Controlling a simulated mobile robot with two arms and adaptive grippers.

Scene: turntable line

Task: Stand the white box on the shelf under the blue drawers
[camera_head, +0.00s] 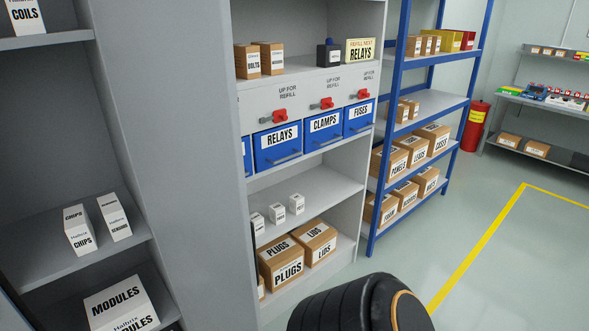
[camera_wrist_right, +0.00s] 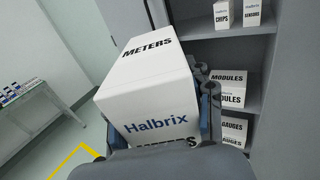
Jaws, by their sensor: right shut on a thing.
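The white box (camera_wrist_right: 150,78), printed METERS and Halbrix, fills the middle of the right wrist view. My right gripper (camera_wrist_right: 158,114) is shut on it, with a dark finger showing along its right side; the other finger is mostly hidden. The box is not visible in the head view. The blue drawers (camera_head: 277,146), labelled RELAYS, CLAMPS and FUSES, sit in the grey cabinet in the head view. My left gripper is not in view.
Cartons marked PLUGS (camera_head: 282,262) and LIDS (camera_head: 314,243) stand one level lower. A grey side panel (camera_head: 180,120) stands left of the drawers, beside shelves with CHIPS boxes (camera_head: 78,232). A blue-framed rack (camera_head: 390,130) adjoins on the right. Open floor lies right.

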